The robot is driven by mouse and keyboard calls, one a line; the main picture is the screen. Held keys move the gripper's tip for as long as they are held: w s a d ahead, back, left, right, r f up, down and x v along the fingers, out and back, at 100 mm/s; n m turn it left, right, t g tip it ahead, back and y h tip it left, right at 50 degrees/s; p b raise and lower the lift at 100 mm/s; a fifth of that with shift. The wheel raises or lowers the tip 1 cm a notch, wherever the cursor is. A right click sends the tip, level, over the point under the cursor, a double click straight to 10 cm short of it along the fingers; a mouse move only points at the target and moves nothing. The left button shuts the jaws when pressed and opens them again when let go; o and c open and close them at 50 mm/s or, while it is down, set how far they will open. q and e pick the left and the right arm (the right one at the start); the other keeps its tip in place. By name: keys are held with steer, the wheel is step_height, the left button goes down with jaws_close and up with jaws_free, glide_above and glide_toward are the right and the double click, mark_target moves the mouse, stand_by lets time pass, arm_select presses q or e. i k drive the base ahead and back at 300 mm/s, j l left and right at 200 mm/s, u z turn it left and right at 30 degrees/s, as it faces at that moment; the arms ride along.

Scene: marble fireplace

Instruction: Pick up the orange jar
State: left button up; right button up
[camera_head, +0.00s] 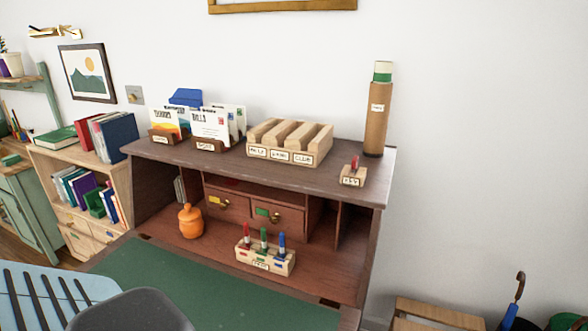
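The orange jar (190,222) stands upright on the reddish-brown inner floor of the wooden desk, left of centre in the head view. It has a round body and a small knob on top. It stands in front of the left side of the small drawers, and nothing covers it. Neither of my grippers shows in this view.
A wooden holder (265,261) with red, green and blue pieces stands right of the jar. Small drawers (228,205) are behind. The desk top shelf (215,165) carries letter holders, a slotted block and a tall tube (376,115). The green desk mat (190,290) is clear.

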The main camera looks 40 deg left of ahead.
mark_target(194, 229)
steer(key=i+l+u, duration=0.1)
steer(key=u, duration=0.3)
steer(key=i+l+u, duration=0.1)
steer(key=u, duration=0.35)
steer(key=l+u, duration=0.4)
steer(key=i+l+u, duration=0.1)
steer(key=l+u, duration=0.15)
steer(key=u, duration=0.15)
steer(key=i+l+u, duration=0.1)
steer(key=l+u, duration=0.3)
